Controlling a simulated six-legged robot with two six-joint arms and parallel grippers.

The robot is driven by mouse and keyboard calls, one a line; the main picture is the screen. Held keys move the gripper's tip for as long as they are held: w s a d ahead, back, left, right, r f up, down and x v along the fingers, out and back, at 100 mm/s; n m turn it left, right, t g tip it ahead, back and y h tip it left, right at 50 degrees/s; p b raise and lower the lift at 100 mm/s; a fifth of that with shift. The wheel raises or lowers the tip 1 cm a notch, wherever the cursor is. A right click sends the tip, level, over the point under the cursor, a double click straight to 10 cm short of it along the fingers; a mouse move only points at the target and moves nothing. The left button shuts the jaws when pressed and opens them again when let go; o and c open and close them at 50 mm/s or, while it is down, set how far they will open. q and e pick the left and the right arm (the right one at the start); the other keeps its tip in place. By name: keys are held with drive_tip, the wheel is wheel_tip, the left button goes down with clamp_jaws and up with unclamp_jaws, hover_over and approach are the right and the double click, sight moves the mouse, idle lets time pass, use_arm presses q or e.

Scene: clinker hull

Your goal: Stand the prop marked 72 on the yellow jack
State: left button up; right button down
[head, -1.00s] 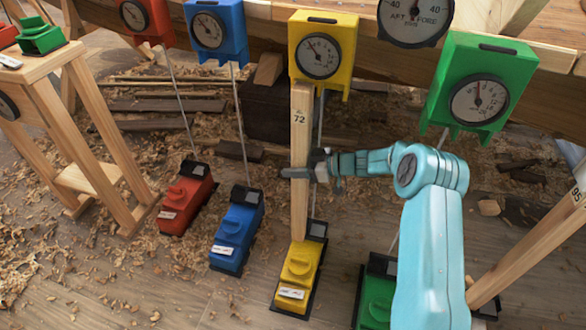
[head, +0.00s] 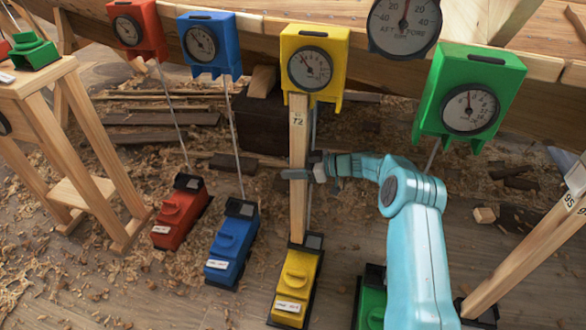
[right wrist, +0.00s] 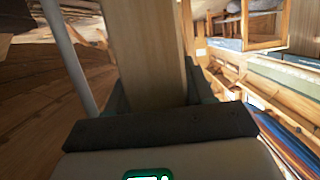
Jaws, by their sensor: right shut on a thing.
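The prop marked 72 (head: 299,140) is a pale wooden post, standing roughly upright in the head view. My right gripper (head: 300,174) is shut on it around mid-height, and its jaws also close on the wood in the right wrist view (right wrist: 150,55). The prop's lower end overlaps the dark pad at the back of the yellow jack (head: 295,285); I cannot tell whether it touches. Its top end is at the lower edge of the yellow gauge box (head: 333,71). My left gripper is not in view.
Red (head: 180,212), blue (head: 232,245) and green (head: 371,300) jacks stand in the same row. Thin rods run up towards gauge boxes along the hull. A prop marked 95 (head: 530,250) leans at the right. A wooden stand (head: 60,130) is at the left.

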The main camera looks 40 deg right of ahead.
drive_tip(key=shift+f, duration=0.35)
idle(0.6)
drive_tip(key=shift+w+d, duration=0.1)
drive_tip(key=shift+d, duration=0.05)
idle(0.6)
drive_tip(key=shift+c, duration=1.7)
unclamp_jaws()
drive_tip(key=shift+f, duration=0.1)
drive_tip(key=p+v, duration=0.2)
drive_tip(key=v, duration=0.5)
drive_tip(key=shift+p, duration=0.3)
drive_tip(key=shift+d, duration=0.15)
drive_tip(key=shift+s, duration=0.25)
